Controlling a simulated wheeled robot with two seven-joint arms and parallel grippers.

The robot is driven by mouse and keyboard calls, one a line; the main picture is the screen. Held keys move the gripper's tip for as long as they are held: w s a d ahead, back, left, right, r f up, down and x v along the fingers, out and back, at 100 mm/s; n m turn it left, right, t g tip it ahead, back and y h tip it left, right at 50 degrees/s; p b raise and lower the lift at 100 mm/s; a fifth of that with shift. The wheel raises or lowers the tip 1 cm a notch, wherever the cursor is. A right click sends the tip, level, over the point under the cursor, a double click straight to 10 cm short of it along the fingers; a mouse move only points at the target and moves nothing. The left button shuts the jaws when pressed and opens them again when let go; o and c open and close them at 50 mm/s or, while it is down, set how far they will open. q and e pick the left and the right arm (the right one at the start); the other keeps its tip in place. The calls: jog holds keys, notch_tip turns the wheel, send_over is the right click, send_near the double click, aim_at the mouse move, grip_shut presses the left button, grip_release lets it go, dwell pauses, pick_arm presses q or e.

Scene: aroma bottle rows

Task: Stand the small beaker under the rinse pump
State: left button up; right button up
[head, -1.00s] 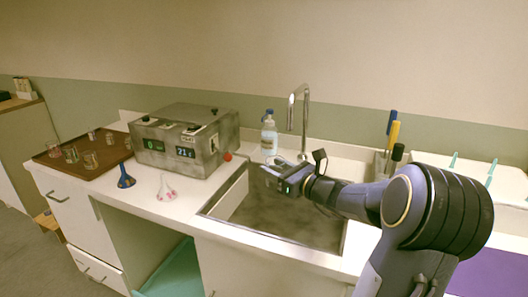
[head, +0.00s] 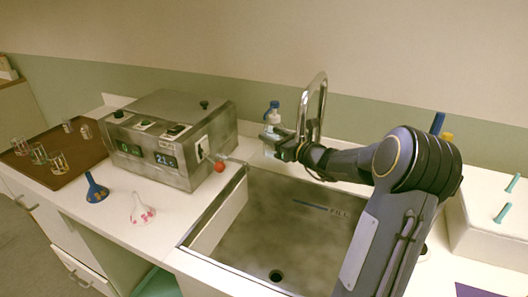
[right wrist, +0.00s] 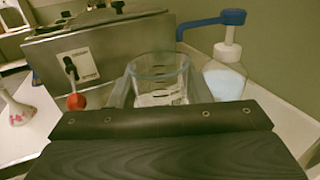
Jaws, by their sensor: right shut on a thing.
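A clear glass beaker (right wrist: 158,82) with dark marks stands upright between the fingers of my right gripper in the right wrist view. My right gripper (head: 277,146) is shut on it, at the back edge of the sink. The rinse pump is a clear bottle (head: 271,117) with a blue pump head, just behind the gripper; it also shows in the right wrist view (right wrist: 225,78), right of the beaker. Its blue spout points left, and its tip appears above the beaker's right rim. I cannot tell whether the beaker touches the counter. My left gripper is not in view.
The sink (head: 277,235) lies in front of the gripper, with a tall metal faucet (head: 318,105) close behind it. A grey machine (head: 165,140) with a red knob (head: 219,166) stands to the left. A brown tray (head: 88,158) with several glasses is far left.

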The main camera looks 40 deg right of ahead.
jog(key=w+f, duration=0.2)
jog(key=w+d+f, duration=0.1)
jog(key=w+f, duration=0.4)
jog(key=shift+d, duration=0.4)
notch_tip(320, 180, down, 3)
jog(key=shift+f, duration=0.1)
jog(key=shift+f, duration=0.35)
jog(key=o, duration=0.6)
jog(key=shift+b, duration=0.3)
jog(key=shift+o, duration=0.8)
jog(key=shift+r, duration=0.1)
